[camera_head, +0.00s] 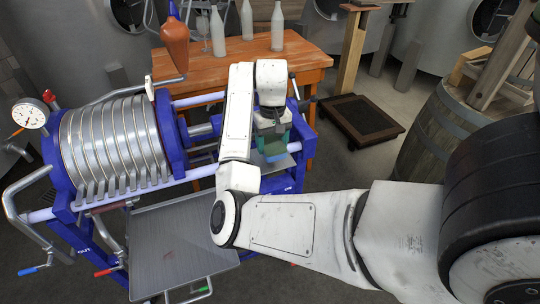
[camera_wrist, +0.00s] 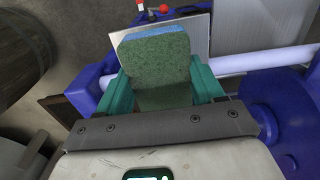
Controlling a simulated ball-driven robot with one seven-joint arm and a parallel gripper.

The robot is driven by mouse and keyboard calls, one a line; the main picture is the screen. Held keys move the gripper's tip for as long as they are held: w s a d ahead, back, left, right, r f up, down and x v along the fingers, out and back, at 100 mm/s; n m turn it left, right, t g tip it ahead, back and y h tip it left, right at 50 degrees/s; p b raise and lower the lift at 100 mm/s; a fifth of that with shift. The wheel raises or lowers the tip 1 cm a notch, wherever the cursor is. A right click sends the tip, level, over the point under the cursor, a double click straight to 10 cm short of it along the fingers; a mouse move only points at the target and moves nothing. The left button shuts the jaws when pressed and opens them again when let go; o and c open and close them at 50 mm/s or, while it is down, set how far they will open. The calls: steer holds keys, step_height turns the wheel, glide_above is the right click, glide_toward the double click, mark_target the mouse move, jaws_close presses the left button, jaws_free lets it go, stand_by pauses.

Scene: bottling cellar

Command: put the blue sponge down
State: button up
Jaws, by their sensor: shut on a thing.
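The sponge (camera_wrist: 158,62) is in the wrist view, with a green scouring face toward the camera and a blue edge at its far end. My gripper (camera_wrist: 164,88) is shut on it, with a teal finger on each side. In the head view my gripper (camera_head: 272,148) points down over the right end of the blue-framed filter machine (camera_head: 175,97). The sponge shows there only as a small blue patch (camera_head: 275,157) between the fingers. A pale metal plate (camera_head: 284,168) lies below and behind the sponge. I cannot tell whether the sponge touches it.
A wooden table (camera_head: 210,66) behind holds several pale bottles (camera_head: 277,27) and an orange-brown flask (camera_head: 175,45). A barrel (camera_head: 440,125) stands at the right, and a dark low platform (camera_head: 358,120) is on the floor.

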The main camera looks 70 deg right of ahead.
steer(key=shift+w+d+f, duration=0.2)
steer(key=shift+w+f, duration=0.1)
steer(key=shift+f, duration=0.2)
steer(key=shift+w+f, duration=0.15)
steer(key=shift+f, duration=1.5)
steer(key=shift+f, duration=0.15)
steer(key=o, duration=1.1)
